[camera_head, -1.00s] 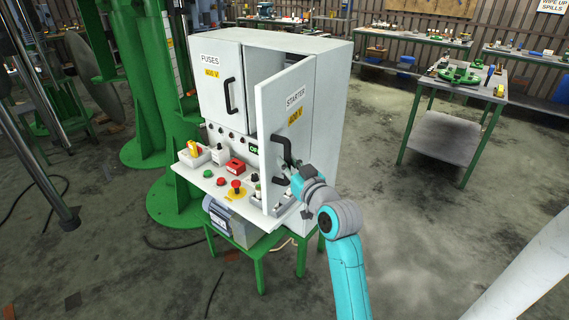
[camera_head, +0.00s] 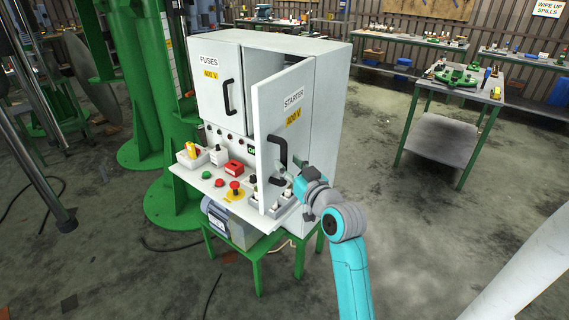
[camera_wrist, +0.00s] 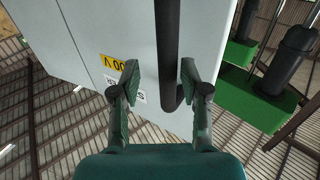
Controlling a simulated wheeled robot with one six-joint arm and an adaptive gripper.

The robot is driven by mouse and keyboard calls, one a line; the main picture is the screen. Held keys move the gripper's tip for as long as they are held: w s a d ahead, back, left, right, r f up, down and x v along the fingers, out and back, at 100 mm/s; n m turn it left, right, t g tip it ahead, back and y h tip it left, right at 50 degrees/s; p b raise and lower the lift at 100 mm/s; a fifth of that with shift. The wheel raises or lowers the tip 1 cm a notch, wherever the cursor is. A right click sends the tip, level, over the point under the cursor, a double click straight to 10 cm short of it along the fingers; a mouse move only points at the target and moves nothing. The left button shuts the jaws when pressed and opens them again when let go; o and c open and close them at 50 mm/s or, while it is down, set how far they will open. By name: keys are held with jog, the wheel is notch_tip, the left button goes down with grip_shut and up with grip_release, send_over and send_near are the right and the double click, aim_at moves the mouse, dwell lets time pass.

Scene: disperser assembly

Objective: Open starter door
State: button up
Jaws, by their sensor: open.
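The starter door (camera_head: 283,130) of the grey cabinet is swung partly open, and a dark gap shows behind its upper edge. It bears a "STARTER" label and a yellow voltage label. Its black handle (camera_head: 276,153) is on the lower part of the door and also shows in the wrist view (camera_wrist: 168,45). My gripper (camera_head: 290,176) is at the handle's lower end. In the wrist view my gripper (camera_wrist: 158,80) is open, with the handle bar between its fingers, nearer the right finger. Whether a finger touches the bar I cannot tell.
The closed fuses door (camera_head: 219,92) is to the left. A shelf below holds a red box (camera_head: 232,167), a red emergency button (camera_head: 235,186) and small bins. A green-legged workbench (camera_head: 455,115) stands at the right. The floor between is clear.

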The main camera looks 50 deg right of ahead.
jog(key=v, duration=0.6)
jog(key=shift+s+r, duration=0.15)
jog(key=shift+s, duration=0.1)
jog(key=shift+a, duration=0.15)
jog(key=s+a+f+g+y, duration=0.1)
jog(key=s+a+f, duration=0.5)
jog(key=a+f, duration=0.3)
jog(key=s+a+f+y, duration=0.1)
jog(key=s+a+f, duration=0.4)
jog(key=a+f, duration=0.35)
jog(key=s+a+n+y, duration=0.1)
jog(key=s+a, duration=0.2)
jog(key=s, duration=0.4)
jog(key=s+a+f+n+y, duration=0.1)
jog(key=s+a, duration=0.2)
jog(key=s, duration=0.3)
jog(key=s+a+n+g+y, duration=0.1)
jog(key=s+a+n+y, duration=0.1)
jog(key=s+a, duration=0.2)
jog(key=s, duration=0.3)
jog(key=shift+s+f, duration=0.4)
